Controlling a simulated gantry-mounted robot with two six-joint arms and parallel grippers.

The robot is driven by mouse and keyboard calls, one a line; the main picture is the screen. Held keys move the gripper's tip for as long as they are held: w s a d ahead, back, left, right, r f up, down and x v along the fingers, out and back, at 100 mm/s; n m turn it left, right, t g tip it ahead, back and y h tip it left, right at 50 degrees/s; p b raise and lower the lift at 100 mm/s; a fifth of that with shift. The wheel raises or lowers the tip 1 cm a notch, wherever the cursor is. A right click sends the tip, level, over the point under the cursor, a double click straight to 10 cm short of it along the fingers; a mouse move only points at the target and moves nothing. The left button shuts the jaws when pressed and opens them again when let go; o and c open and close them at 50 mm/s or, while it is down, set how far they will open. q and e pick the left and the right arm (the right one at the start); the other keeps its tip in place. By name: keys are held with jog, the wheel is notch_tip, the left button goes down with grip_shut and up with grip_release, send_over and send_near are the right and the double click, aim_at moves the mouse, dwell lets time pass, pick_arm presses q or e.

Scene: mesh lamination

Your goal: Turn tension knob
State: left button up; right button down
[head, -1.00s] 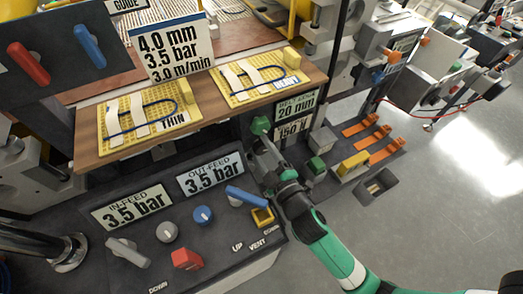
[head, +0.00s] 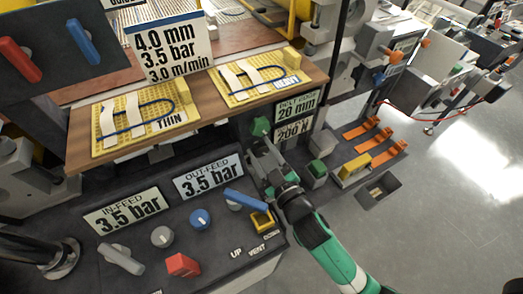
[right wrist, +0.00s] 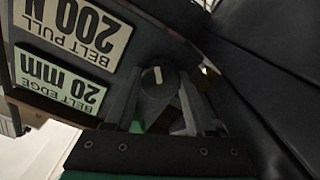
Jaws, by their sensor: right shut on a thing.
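My left gripper is not in view.
The belt edge display (head: 297,105) reads 20 mm. The in-feed (head: 124,211) and out-feed (head: 209,178) displays both read 3.5 bar, above several knobs and levers. A wooden shelf (head: 210,107) with two yellow sample boards overhangs the panel. Orange clamps (head: 368,141) lie to the right.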

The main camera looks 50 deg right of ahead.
jog(key=shift+c, duration=1.2)
grip_release()
jog(key=v, duration=1.1)
jog(key=shift+s, duration=0.35)
